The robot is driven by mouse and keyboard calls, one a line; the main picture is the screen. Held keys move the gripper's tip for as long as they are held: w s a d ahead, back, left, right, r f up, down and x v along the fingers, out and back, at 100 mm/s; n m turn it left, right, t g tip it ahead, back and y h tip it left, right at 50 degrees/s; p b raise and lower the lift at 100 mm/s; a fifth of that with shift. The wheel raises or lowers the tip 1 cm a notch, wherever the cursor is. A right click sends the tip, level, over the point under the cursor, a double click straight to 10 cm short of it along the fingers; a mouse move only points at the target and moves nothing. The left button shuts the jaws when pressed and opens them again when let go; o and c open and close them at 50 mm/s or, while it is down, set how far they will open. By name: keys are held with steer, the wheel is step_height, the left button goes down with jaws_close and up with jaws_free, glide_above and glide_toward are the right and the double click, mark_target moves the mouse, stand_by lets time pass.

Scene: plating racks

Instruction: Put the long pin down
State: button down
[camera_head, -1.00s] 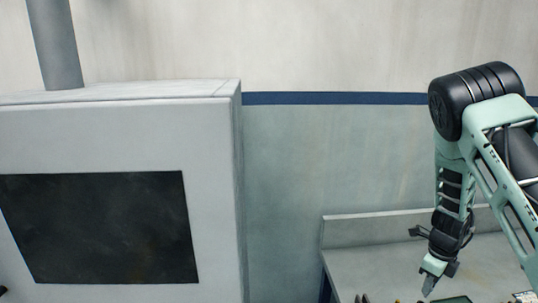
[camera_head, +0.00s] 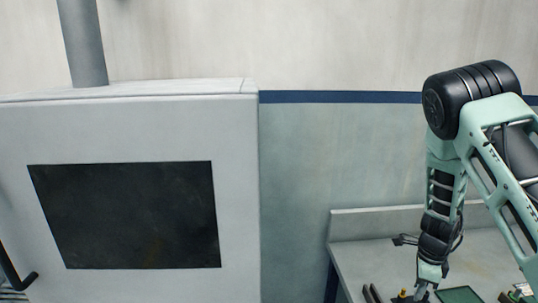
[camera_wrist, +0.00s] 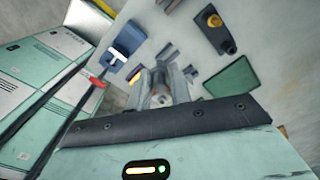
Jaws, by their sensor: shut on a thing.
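My gripper (camera_wrist: 162,78) is shut on a pale metal cylinder, which I take to be the long pin (camera_wrist: 160,98); in the wrist view its round end shows between the fingers. The fingers hide most of its length, and I cannot tell whether it touches the worktop (camera_wrist: 195,50). In the head view my gripper (camera_head: 422,290) is low over the worktop (camera_head: 365,262), and its fingertips are close to the bottom edge of the picture. The pin cannot be made out there.
A green tray (camera_head: 458,294) lies right of my gripper; it also shows in the wrist view (camera_wrist: 232,77). A dark fixture with a yellow knob (camera_wrist: 215,20), a blue block (camera_wrist: 122,46) and dark bars (camera_head: 371,293) are nearby. A grey cabinet (camera_head: 235,200) stands left.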

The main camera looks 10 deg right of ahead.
steer(key=s+a+f+n, duration=0.1)
steer(key=a+n, duration=0.7)
steer(key=n, duration=0.5)
steer(key=s+a+f+n, duration=0.1)
steer(key=s+a+n, duration=0.1)
steer(key=a+n, duration=0.75)
step_height(320, 180, down, 18)
steer(key=d+n+b, duration=0.2)
steer(key=b, duration=1.6)
steer(key=shift+d+f+n+b, duration=0.15)
steer(key=shift+d+n+b, duration=0.1)
steer(key=shift+n+b, duration=0.15)
